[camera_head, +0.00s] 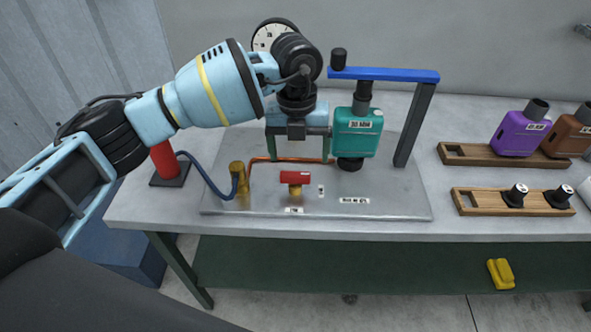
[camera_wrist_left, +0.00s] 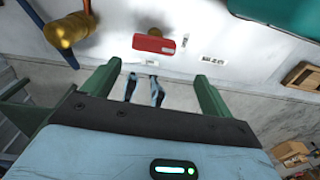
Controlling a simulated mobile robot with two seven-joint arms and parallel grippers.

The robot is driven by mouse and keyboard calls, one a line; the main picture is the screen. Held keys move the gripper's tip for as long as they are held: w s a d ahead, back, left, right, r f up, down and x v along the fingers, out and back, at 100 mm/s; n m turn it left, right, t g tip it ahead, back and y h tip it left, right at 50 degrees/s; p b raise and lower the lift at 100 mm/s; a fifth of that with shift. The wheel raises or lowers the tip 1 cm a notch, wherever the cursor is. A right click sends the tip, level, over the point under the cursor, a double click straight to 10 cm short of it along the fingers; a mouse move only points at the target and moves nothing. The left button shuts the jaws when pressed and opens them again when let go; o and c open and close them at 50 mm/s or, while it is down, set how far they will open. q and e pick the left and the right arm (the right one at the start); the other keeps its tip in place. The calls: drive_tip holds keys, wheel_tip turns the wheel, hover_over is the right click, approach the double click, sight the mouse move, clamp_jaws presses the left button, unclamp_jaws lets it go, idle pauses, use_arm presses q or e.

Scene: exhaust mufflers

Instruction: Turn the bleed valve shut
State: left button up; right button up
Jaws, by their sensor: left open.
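The bleed valve's red handle (camera_head: 295,177) sits on a brass stem on the metal plate (camera_head: 385,195). The handle lies roughly left to right in the head view. It also shows in the left wrist view (camera_wrist_left: 154,44), beyond the fingertips. My left gripper (camera_head: 298,155) points down over the plate, behind the handle in the head view. Its green fingers (camera_wrist_left: 156,74) are spread wide with nothing between them, and the handle is apart from them. My right gripper is not in view.
A teal muffler (camera_head: 357,133) hangs under a blue bar (camera_head: 390,75) just right of my left gripper. A brass fitting (camera_head: 237,178) with a blue hose stands left of the valve. A dial gauge (camera_head: 268,36) is behind. Wooden racks (camera_head: 480,153) are at right. The plate's front right is clear.

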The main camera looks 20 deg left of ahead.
sight(295, 174)
use_arm(q)
drive_tip(key=shift+w+a+r+y, duration=0.3)
drive_tip(key=shift+a+r, duration=0.1)
drive_tip(key=shift+a, duration=0.2)
drive_tip(key=shift+d+f, duration=0.1)
drive_tip(key=shift+f, duration=3.85)
drive_tip(key=c, duration=1)
